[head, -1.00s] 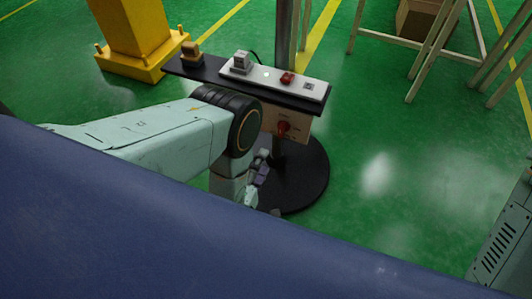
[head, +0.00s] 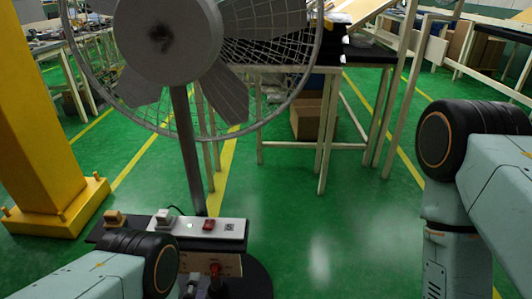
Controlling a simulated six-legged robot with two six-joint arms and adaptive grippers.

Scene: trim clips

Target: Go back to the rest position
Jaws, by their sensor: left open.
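My left arm comes in at the bottom left, and only a small part of my left gripper (head: 191,286) shows at the bottom edge, beside the black elbow joint. It is open; I see nothing between its fingers, though most of it is cut off. It is in front of the fan stand's control box (head: 231,262), close to the red knob (head: 214,270) in the picture; I cannot tell if they touch. My right arm stands at the right with its forearm pointing down; its gripper is below the frame.
A large grey fan (head: 170,38) on a pole rises behind a black shelf with a white switch strip (head: 232,229). A yellow pillar (head: 35,130) stands at the left. Tables and a cardboard box (head: 308,118) are behind. Green floor is clear between the stand and my right arm.

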